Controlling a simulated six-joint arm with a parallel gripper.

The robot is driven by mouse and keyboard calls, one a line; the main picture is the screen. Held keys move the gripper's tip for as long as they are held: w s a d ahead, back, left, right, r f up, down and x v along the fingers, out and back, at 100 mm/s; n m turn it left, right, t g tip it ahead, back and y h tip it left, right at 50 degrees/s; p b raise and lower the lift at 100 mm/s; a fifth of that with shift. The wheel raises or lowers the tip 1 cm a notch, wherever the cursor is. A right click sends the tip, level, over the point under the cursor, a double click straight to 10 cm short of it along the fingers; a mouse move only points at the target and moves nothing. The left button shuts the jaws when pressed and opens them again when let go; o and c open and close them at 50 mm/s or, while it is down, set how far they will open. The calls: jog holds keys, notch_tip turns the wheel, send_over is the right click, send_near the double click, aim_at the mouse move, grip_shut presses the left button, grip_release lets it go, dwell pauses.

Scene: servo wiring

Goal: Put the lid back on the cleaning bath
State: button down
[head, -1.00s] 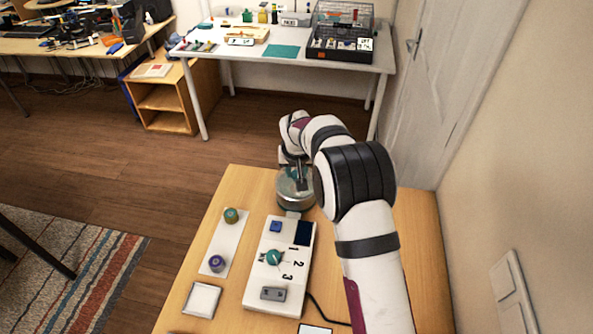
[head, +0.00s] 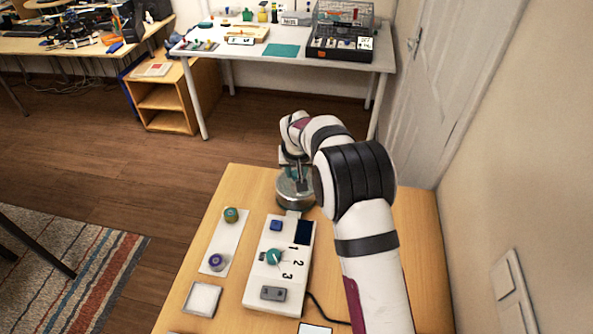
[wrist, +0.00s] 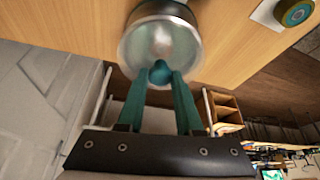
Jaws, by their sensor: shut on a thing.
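The cleaning bath (head: 296,202) is a round silver vessel at the back of the wooden table, just beyond the numbered white panel. My gripper (head: 299,184) is right over it, fingers pointing down. In the wrist view, my gripper's teal fingertips (wrist: 160,76) are shut on a round teal knob (wrist: 161,72). A round, shiny silver surface (wrist: 150,22), blurred, lies behind the knob. The knob looks like the lid's handle. The lid's edge and the bath's rim cannot be told apart, so I cannot tell whether the lid is seated or just above the bath.
A white panel (head: 265,281) with a teal dial and numbers stands in front of the bath. A white strip (head: 232,236) with two round pieces and a square white tray (head: 202,299) lie to the left. The wall is at the right.

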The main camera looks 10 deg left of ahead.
grip_release()
dwell(0.4)
jog(key=shift+r, duration=3.5)
grip_shut()
jog(key=shift+f, duration=0.2)
